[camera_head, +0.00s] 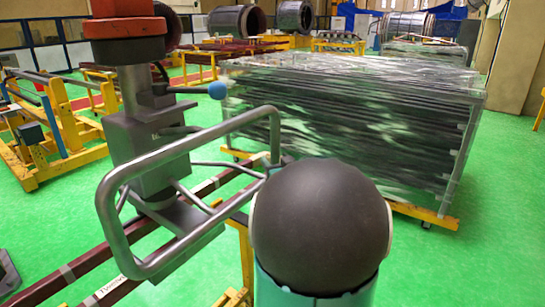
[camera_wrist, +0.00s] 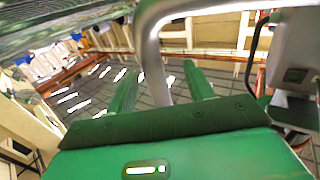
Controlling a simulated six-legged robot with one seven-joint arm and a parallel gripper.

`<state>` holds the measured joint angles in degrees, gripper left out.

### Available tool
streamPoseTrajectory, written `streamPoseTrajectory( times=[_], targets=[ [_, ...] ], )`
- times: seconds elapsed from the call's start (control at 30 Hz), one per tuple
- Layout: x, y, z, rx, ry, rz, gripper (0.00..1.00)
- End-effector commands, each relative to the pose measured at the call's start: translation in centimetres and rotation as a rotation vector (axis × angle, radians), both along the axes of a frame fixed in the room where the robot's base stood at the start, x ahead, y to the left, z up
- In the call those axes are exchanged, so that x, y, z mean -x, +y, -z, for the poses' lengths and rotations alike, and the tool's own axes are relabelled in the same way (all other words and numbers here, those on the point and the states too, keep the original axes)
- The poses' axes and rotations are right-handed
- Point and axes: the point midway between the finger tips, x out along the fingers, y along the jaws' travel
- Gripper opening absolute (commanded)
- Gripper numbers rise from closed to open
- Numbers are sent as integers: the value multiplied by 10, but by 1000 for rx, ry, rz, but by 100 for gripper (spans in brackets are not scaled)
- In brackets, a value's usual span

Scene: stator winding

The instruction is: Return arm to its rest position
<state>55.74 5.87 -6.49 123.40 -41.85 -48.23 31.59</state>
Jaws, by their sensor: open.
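My gripper (camera_wrist: 160,72) shows in the wrist view as two green fingers, spread apart. A grey metal tube handle (camera_wrist: 148,40) runs down through the gap between the fingers in the picture. I cannot tell whether it lies between them in depth or touches them. The fingers are not shut on it. In the head view, the same kind of looped handle (camera_head: 107,215) belongs to a grey hanging tool (camera_head: 140,150) with a red top and a blue-knobbed lever. My arm's dark round joint stands in front of its right end, and my fingers are hidden there.
A large plastic-wrapped stack (camera_head: 350,120) of dark bars stands on a yellow wheeled frame at right. Long dark red bars (camera_head: 85,290) run below the tool. A yellow rack (camera_head: 50,130) stands at left. Green floor (camera_head: 480,250) is clear at front right.

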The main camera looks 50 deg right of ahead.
Motion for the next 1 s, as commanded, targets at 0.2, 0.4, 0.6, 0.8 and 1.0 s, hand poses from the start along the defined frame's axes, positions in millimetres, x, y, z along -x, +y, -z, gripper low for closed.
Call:
streamPoseTrajectory(
  times=[0.2,0.4,0.6,0.8,1.0],
  targets=[
    [43,27,-1,1,-4,2,52],
    [73,45,-1,1,-2,2,52],
    [83,52,0,-1,-3,1,52],
    [83,52,0,-1,-3,1,52],
    [84,52,0,0,-2,1,52]
  ],
)
